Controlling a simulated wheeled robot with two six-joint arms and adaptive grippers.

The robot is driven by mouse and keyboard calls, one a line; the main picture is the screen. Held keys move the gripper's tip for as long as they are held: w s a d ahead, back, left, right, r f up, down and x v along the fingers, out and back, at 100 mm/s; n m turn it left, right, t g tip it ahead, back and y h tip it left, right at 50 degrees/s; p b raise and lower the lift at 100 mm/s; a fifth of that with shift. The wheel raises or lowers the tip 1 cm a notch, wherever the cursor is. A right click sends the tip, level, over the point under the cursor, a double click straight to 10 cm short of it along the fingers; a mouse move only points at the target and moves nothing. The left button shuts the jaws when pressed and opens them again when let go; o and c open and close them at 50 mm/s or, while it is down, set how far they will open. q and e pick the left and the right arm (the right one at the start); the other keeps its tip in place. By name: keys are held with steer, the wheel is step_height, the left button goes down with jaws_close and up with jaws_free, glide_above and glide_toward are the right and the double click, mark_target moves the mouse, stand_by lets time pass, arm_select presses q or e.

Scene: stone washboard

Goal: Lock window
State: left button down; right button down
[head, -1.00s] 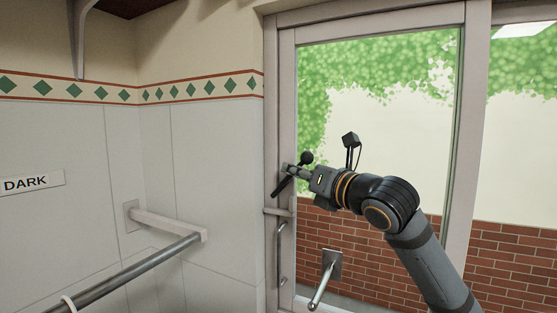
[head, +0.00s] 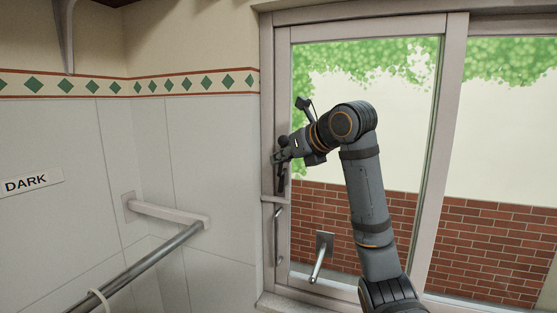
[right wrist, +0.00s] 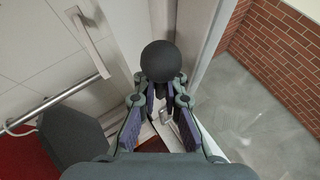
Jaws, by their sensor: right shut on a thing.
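The window (head: 368,120) has a pale frame and a large clear pane, with its left upright (head: 283,100) beside the wall. A black lock lever (head: 281,184) with a round ball knob (head: 283,141) is on that upright, standing close to vertical with the knob at the top. My right gripper (head: 281,157) is shut on the lever, just below the knob. In the right wrist view the ball knob (right wrist: 163,60) sits between and beyond the two fingers, hiding part of the lever. My left gripper is not in view.
A metal rail (head: 150,262) on a pale wall bracket (head: 170,211) runs along the left wall. A thin handle (head: 278,235) is low on the window upright. A metal bar on a plate (head: 323,245) shows below my arm. A brick wall (head: 480,250) stands outside.

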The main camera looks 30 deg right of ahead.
steer(key=shift+r, duration=0.25)
steer(key=c, duration=1.8)
jaws_free()
steer(key=shift+o, duration=0.4)
steer(key=shift+f, duration=0.1)
steer(key=v, duration=1.2)
steer(key=shift+w, duration=0.1)
